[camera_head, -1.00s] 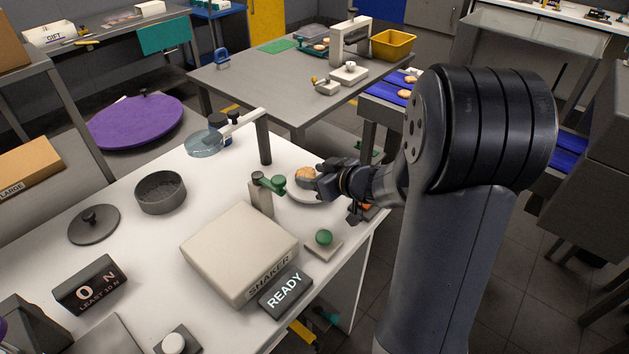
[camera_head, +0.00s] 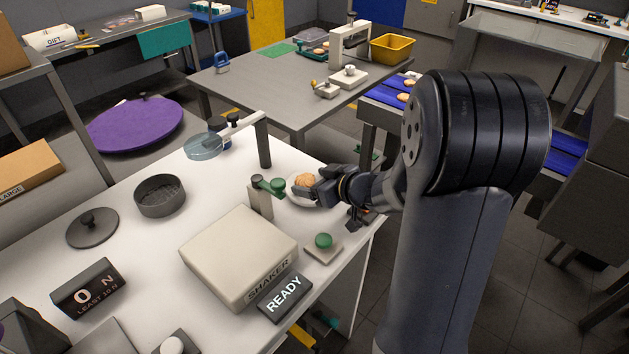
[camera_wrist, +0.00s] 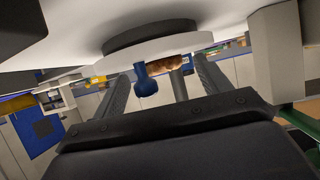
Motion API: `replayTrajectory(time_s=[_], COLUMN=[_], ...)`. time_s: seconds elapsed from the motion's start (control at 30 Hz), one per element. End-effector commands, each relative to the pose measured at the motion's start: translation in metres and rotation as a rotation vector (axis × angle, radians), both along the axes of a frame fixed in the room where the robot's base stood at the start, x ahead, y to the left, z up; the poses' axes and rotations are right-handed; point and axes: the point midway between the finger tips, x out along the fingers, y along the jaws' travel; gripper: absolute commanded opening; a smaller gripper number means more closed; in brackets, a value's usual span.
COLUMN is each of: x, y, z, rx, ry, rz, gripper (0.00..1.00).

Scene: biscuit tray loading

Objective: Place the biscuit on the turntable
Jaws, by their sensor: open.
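The biscuit (camera_head: 305,180) is golden brown and sits at the white round disc (camera_head: 297,199), which looks like the turntable, near the table's right edge. My gripper (camera_head: 312,192) is open, low over the disc, with its fingers at the biscuit's right side. They partly hide the biscuit and disc; I cannot tell whether they touch the biscuit. In the wrist view the scene appears upside down. The biscuit (camera_wrist: 168,63) shows there beside a dark round disc (camera_wrist: 150,38), between my two spread fingers.
A green button (camera_head: 323,241) and the shaker box (camera_head: 238,255) are in front. A purple round table (camera_head: 135,125) stands beyond the table at left.

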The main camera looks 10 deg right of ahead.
Motion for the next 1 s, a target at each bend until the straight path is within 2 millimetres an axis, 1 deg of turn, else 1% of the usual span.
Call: replayTrajectory(time_s=[0.07,0.17,0.4,0.6,0.8,1.0], x=[-0.001,-0.011,-0.052,-0.078,-0.090,-0.093], y=[-0.001,-0.008,-0.034,-0.049,-0.055,-0.056], z=[0.005,0.012,0.035,0.049,0.054,0.055], rx=[-0.001,-0.001,-0.001,-0.002,0.000,0.000], ry=[-0.002,-0.003,-0.002,-0.001,0.000,0.000], rz=[-0.001,-0.003,-0.007,-0.005,-0.002,0.000], gripper=[0.72,0.72,0.72,0.72,0.72,0.72])
